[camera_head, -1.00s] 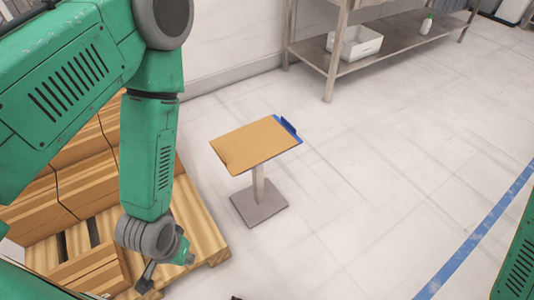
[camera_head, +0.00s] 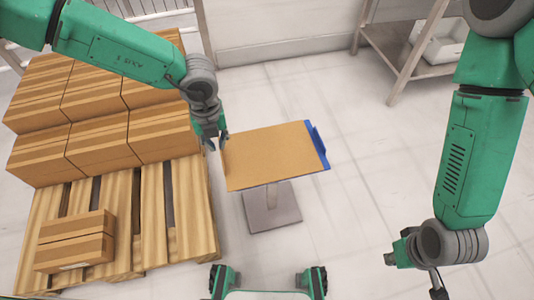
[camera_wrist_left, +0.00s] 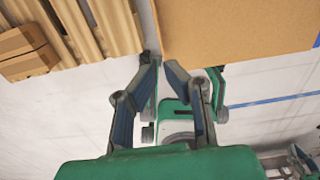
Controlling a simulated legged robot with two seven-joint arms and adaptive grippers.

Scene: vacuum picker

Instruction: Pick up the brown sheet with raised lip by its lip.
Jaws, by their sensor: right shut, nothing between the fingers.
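The brown sheet (camera_head: 268,155) lies flat on top of a small pedestal stand (camera_head: 272,207). A blue upright strip (camera_head: 317,146) runs along its right edge in the head view. My left gripper (camera_head: 217,140) is at the left edge of the sheet, on the side away from the blue strip. In the left wrist view its fingertips (camera_wrist_left: 161,67) are a little apart near a corner of the sheet (camera_wrist_left: 235,30); whether they touch it I cannot tell. My right gripper (camera_head: 438,291) is shut and empty, low at the right, well away from the sheet and partly cut off.
Stacked cardboard boxes (camera_head: 96,140) and one low box (camera_head: 75,242) stand on a wooden pallet (camera_head: 150,235) at the left. A metal shelf (camera_head: 405,60) with a white bin (camera_head: 440,45) stands at the back right. The floor right of the stand is clear.

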